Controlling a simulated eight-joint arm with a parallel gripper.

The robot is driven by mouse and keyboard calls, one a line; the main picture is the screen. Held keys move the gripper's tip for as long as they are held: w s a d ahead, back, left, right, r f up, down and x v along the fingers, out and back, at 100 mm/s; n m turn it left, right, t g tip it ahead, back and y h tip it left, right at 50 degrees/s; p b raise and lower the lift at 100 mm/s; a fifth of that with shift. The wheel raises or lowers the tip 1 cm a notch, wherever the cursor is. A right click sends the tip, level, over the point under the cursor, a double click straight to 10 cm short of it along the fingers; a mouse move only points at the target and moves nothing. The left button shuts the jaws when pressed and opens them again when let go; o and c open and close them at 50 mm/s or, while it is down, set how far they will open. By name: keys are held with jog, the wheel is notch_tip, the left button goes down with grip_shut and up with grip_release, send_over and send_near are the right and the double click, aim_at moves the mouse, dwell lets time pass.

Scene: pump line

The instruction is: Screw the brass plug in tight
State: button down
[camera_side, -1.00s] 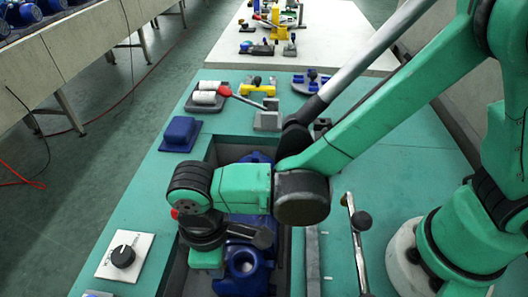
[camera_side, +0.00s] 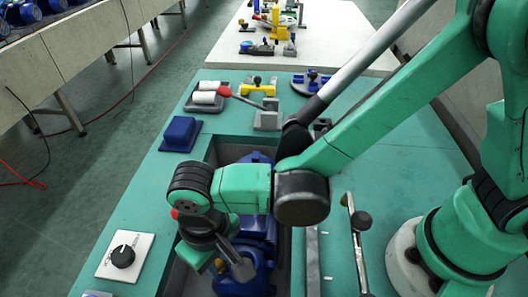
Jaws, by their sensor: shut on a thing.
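The blue pump (camera_side: 260,232) sits in the recess of the green bench, below my arm. My gripper (camera_side: 230,262) points down over the pump's left front part, with a grey jaw piece slanting to the lower right.
A black dial on a white plate (camera_side: 122,256) lies at the left edge. A blue block (camera_side: 180,133), white rolls (camera_side: 206,99), a red-ended tool (camera_side: 226,91) and a yellow bracket (camera_side: 258,90) stand behind. A ball-topped rod (camera_side: 357,240) stands right of the recess.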

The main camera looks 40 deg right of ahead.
jog(key=c, duration=0.9)
grip_release()
jog(key=shift+r, duration=2.25)
jog(key=w+d+r+m+t, duration=0.1)
jog(key=d+r+t, duration=0.1)
jog(key=d, duration=0.6)
jog(key=w+d+r+m+t, duration=0.1)
jog(key=d+r+t, duration=0.1)
jog(key=d, duration=0.6)
jog(key=w+d+r+m+t, duration=0.1)
jog(key=w+d+r+t, duration=0.1)
jog(key=d, duration=0.6)
jog(key=shift+d+r+t, duration=0.2)
jog(key=shift+r+t, duration=0.1)
jog(key=shift+r, duration=0.25)
jog(key=shift+d+r+t, duration=0.15)
jog(key=shift+r+t, duration=0.15)
jog(key=shift+r, duration=0.2)
